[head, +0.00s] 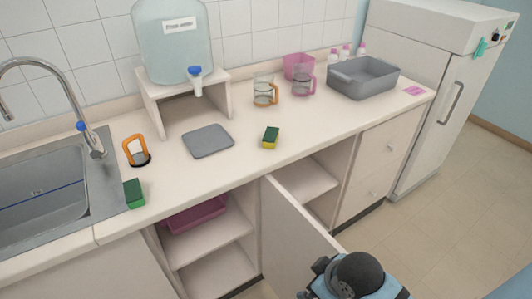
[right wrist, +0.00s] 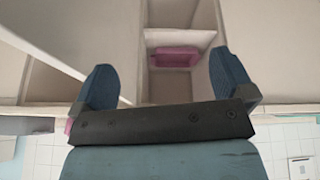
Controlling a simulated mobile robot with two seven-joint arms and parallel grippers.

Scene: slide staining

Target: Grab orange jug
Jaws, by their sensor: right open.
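The orange jug (head: 263,91), a clear jug with an orange handle and base, stands upright on the counter, right of the water dispenser. A similar jug with a pink handle (head: 302,82) stands to its right. My right gripper (right wrist: 163,75) is open and empty in the right wrist view. My right arm's end shows at the bottom of the head view, low in front of the cabinet and well away from the orange jug. The orange jug is not seen in the right wrist view. My left gripper is not in view.
An open cabinet door (head: 296,240) stands out near my right arm. On the counter are a grey mat (head: 208,141), a sponge (head: 270,138), a grey tub (head: 362,78) and an orange-framed item (head: 136,151) by the sink (head: 40,200). The counter before the jug is mostly clear.

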